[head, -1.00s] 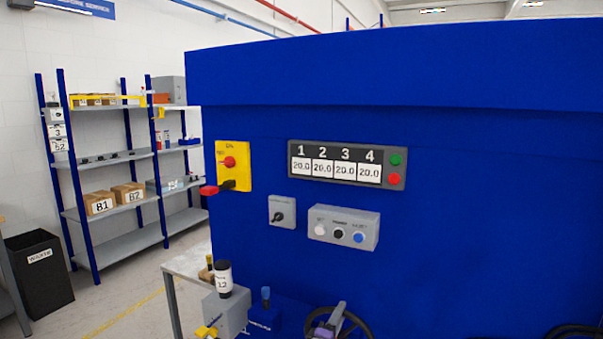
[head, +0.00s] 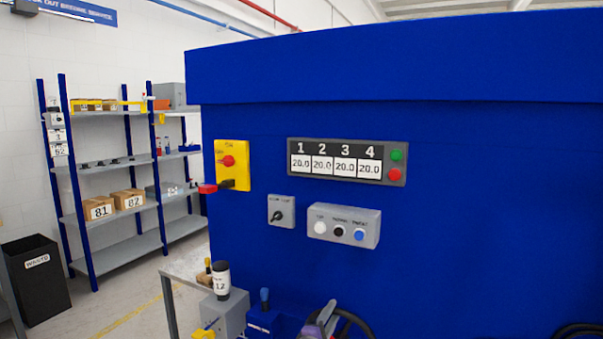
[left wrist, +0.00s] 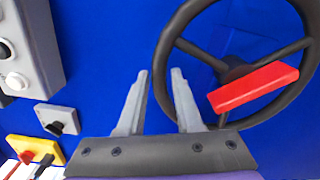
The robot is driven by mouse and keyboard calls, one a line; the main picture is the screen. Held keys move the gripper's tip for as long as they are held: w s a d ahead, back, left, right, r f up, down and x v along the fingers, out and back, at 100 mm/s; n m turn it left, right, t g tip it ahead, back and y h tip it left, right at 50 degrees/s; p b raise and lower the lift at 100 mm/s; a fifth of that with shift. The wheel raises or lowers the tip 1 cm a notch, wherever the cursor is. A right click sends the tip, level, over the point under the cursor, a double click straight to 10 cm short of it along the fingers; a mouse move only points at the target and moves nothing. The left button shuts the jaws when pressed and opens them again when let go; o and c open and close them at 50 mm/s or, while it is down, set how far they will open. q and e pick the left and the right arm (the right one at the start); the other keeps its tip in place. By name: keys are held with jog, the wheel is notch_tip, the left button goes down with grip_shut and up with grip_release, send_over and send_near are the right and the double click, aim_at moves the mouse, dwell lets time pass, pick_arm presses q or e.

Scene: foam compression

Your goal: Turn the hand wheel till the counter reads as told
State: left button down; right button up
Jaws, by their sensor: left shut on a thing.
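The dark hand wheel (head: 357,322) is at the bottom of the head view, partly cut off. In the left wrist view the wheel (left wrist: 163,55) shows its rim, spokes and a red bar (left wrist: 253,87) reaching from near the hub. My left gripper (head: 325,315) is at the wheel's left side. Its fingers (left wrist: 160,88) are shut on the rim, which passes between them; the right finger hides part of it. The counter (head: 336,166) has four windows numbered 1 to 4, each appearing to read 20.0. My right gripper is out of view.
The blue machine front carries a yellow switch plate (head: 232,165), a grey knob box (head: 281,211) and a button box (head: 344,227). A small table (head: 180,268) stands left of the wheel. Another dark ring (head: 578,331) shows at bottom right. Shelves and a waste bin (head: 37,280) stand farther left.

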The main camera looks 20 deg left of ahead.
pick_arm(q)
jog(key=shift+a+r, duration=0.15)
jog(key=shift+a, duration=0.1)
jog(key=a+n+b, duration=0.2)
jog(key=n+b, duration=0.1)
jog(key=shift+f, duration=0.35)
jog(key=c, duration=0.9)
grip_release()
jog(key=shift+a, duration=0.1)
jog(key=o, duration=0.4)
jog(key=shift+s+a, duration=0.1)
jog(key=shift+a, duration=0.05)
jog(key=o, duration=0.5)
jog(key=shift+f, duration=0.1)
jog(key=shift+d, duration=0.2)
